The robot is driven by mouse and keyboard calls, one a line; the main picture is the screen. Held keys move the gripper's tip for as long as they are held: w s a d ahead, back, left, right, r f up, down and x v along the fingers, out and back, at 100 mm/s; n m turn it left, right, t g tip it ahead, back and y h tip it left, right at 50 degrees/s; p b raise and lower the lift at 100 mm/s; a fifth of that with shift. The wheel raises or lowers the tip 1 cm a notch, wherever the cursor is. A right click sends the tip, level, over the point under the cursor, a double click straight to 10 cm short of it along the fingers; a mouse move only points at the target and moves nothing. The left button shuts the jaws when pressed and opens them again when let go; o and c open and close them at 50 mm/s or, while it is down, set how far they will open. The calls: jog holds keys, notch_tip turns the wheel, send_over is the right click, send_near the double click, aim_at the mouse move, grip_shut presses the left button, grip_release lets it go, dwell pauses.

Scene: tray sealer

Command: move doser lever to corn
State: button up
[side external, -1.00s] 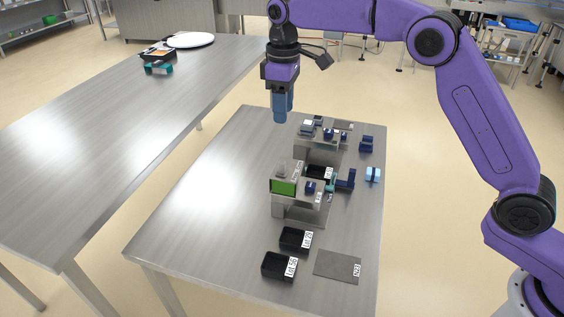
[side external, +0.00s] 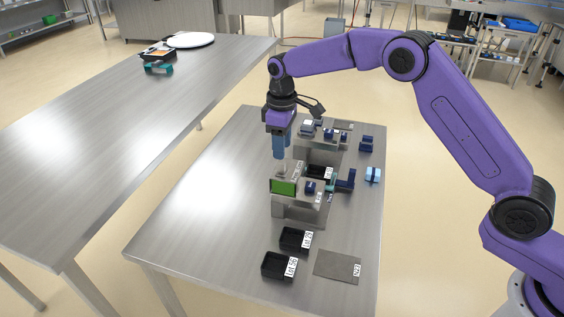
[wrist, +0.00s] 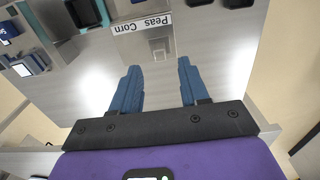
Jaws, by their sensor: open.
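The doser (side external: 284,187) is a grey unit with a green panel on the table. Its white label (wrist: 141,25) reads "Peas Corn" and appears upside down in the wrist view, Corn on the left and Peas on the right. A small pale grey part, apparently the lever (wrist: 160,47), lies beside the Peas half of the label. My gripper (side external: 279,157) is open, pointing down just above the doser's top. In the wrist view its blue fingers (wrist: 157,68) stand apart with nothing between them, and the lever shows just beyond their tips.
Two black trays (side external: 294,239) (side external: 279,265) with white labels and a grey mat (side external: 337,265) lie at the near end. Blue-handled parts (side external: 345,180) and a light blue item (side external: 373,174) are to the right. The table's left side is clear.

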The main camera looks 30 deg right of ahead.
aim_at(282, 162)
jog(key=shift+f, duration=3.1)
